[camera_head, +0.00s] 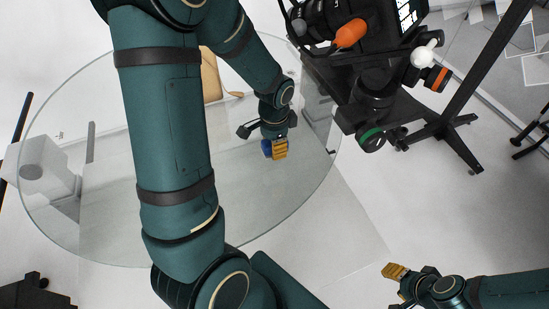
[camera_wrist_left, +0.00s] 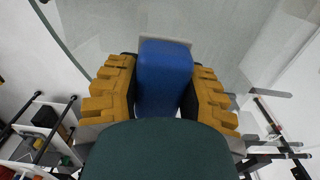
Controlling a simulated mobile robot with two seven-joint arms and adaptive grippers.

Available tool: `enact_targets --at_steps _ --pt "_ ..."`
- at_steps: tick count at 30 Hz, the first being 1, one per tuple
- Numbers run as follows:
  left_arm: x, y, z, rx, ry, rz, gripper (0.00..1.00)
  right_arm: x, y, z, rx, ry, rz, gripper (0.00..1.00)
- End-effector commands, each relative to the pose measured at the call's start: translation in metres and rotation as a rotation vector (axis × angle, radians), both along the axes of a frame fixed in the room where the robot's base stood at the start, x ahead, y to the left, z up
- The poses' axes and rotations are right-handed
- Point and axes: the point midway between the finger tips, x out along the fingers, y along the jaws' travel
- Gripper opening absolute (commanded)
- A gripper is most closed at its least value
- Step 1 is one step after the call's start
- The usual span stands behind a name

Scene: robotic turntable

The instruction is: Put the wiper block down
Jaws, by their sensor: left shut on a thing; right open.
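The wiper block (camera_head: 266,148) is blue and sits at my left gripper (camera_head: 274,148), over the right part of the round glass tabletop (camera_head: 245,205). In the left wrist view the wiper block (camera_wrist_left: 164,75) stands between the yellow fingers of my left gripper (camera_wrist_left: 163,95), which is shut on it. A pale grey edge shows at the block's far end. I cannot tell whether the block touches the glass. My right gripper (camera_head: 394,286) is open and empty, low on the right and outside the glass; part of it is hard to make out.
A tan object (camera_head: 210,77) is partly hidden behind my left arm. A white box (camera_head: 42,167) is at the left edge of the glass. A black stand (camera_head: 372,92) with orange and white parts is at the upper right. The near right glass is clear.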

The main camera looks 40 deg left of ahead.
Motion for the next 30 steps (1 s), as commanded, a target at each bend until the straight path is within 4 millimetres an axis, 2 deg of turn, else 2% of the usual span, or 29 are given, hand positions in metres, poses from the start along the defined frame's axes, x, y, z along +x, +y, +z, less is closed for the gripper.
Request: enact_targets --at_steps 1,3,8,16,28,29,30 --pt "-0.001 0.0 -0.01 -0.001 0.005 -0.001 0.07 0.0 0.0 -0.002 0.0 0.0 0.0 0.47" --pt "0.0 -0.001 -0.019 -0.001 0.003 -0.001 0.07 0.0 0.0 -0.003 0.0 0.0 0.0 0.47" --pt "0.0 0.0 -0.029 0.0 0.001 0.0 0.07 0.0 0.0 -0.003 -0.001 -0.001 0.0 0.47" --pt "0.0 0.0 -0.061 0.0 0.001 0.0 0.07 0.0 0.001 -0.007 -0.001 -0.001 0.0 0.47" --pt "0.0 0.0 -0.067 0.0 -0.001 0.0 0.07 0.001 0.001 -0.011 -0.002 0.0 0.001 0.47" --pt "0.0 0.0 -0.067 0.0 -0.001 0.0 0.47 0.0 0.001 -0.011 -0.002 0.0 0.001 0.47" --pt "0.0 0.0 -0.066 0.0 -0.001 0.0 0.61 0.001 0.001 -0.01 -0.002 0.0 0.001 0.47"
